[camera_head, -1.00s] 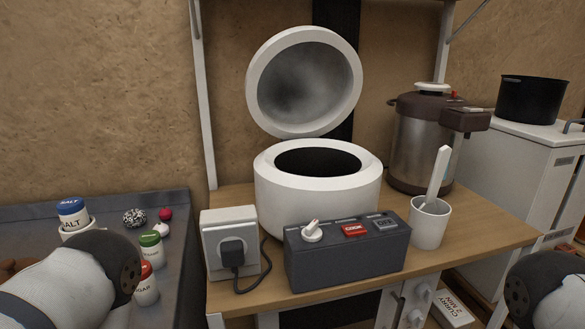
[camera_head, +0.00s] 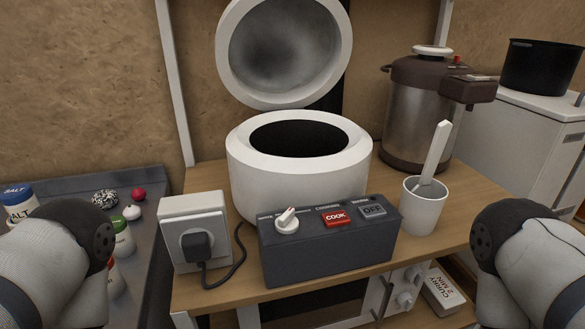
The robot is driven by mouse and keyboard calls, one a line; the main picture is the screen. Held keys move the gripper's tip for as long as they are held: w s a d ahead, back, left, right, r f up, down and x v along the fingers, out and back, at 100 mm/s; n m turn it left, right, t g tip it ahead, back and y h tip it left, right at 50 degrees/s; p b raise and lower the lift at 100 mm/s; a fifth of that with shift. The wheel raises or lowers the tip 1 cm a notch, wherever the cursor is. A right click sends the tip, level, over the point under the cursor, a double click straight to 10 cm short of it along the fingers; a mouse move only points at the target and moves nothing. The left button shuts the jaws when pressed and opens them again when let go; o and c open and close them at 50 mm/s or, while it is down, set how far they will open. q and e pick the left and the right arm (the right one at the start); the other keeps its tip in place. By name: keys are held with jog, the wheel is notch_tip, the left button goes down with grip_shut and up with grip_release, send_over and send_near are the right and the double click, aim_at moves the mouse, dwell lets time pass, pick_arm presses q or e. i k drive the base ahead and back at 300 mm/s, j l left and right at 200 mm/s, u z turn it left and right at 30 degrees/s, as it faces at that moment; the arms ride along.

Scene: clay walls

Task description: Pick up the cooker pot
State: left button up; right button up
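A white rice cooker (camera_head: 245,180) stands on the wooden table with its round lid (camera_head: 228,62) raised open behind it. Its opening (camera_head: 298,138) looks dark inside; I cannot make out a separate pot in it. A dark control box (camera_head: 328,248) with a knob, a red COOK button and a grey OFF button stands in front of the cooker. My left arm shows at the lower left and my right arm at the lower right, both apart from the cooker. Neither gripper's fingers are in the picture.
A white socket box (camera_head: 186,215) with a plug and cable stands left of the control box. A white cup (camera_head: 422,210) holding a paddle (camera_head: 436,150) and a steel urn (camera_head: 415,125) stand to the right. A black pot (camera_head: 540,68) sits on a white cabinet (camera_head: 525,130). Seasoning jars (camera_head: 18,205) stand left.

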aim_at(543, 68)
jog(key=l+z, duration=0.3)
jog(key=l, duration=0.25)
jog(key=i+l+z, duration=0.1)
jog(key=l+z, duration=0.15)
jog(key=l, duration=0.25)
jog(key=i+l+z, duration=0.15)
jog(key=l+z, duration=0.15)
jog(key=l, duration=0.25)
